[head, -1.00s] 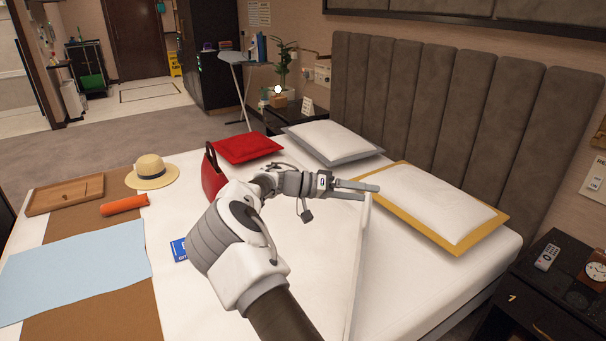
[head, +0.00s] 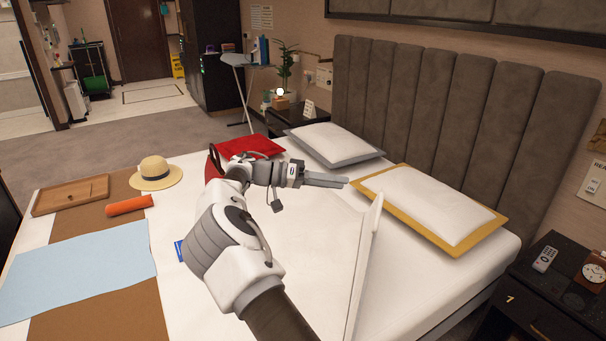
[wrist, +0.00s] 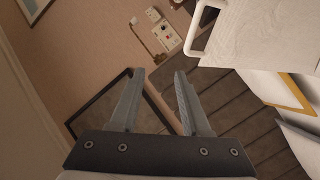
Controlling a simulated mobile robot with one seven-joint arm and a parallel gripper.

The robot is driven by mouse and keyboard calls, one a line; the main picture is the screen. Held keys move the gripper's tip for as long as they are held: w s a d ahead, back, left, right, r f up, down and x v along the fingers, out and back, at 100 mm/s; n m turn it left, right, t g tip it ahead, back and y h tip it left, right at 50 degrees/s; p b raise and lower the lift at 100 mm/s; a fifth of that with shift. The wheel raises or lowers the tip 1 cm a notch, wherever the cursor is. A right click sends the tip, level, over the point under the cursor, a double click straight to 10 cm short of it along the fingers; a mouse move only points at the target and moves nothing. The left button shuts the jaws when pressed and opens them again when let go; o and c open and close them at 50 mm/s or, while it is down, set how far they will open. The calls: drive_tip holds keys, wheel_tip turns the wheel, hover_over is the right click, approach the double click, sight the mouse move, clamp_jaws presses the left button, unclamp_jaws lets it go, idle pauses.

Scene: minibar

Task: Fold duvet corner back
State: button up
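The white duvet (head: 300,240) covers the bed. A stiff white flap (head: 367,260), which looks like the duvet corner, stands up from the bed just right of my arm, nearly edge-on to the head camera. In the wrist view the flap (wrist: 255,30) is at the upper right, with a white loop handle (wrist: 197,30) on its edge. My gripper (head: 346,183) is just left of the flap's top in the head view, apart from it. In the wrist view its fingers (wrist: 159,72) are spread with nothing between them. My arm hides part of the duvet.
A yellow-edged pillow (head: 430,205) and a grey-edged pillow (head: 335,145) lie by the headboard (head: 450,110). A red cushion (head: 250,147), a straw hat (head: 156,173), a wooden tray (head: 70,194) and an orange roll (head: 129,206) lie left of my arm. A nightstand (head: 545,310) stands at right.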

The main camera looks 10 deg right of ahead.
drive_tip(key=w+a+p, duration=0.2)
drive_tip(key=w+a, duration=0.1)
drive_tip(key=a, duration=0.4)
drive_tip(key=shift+r+p, duration=0.35)
drive_tip(key=shift+r, duration=0.05)
idle(0.7)
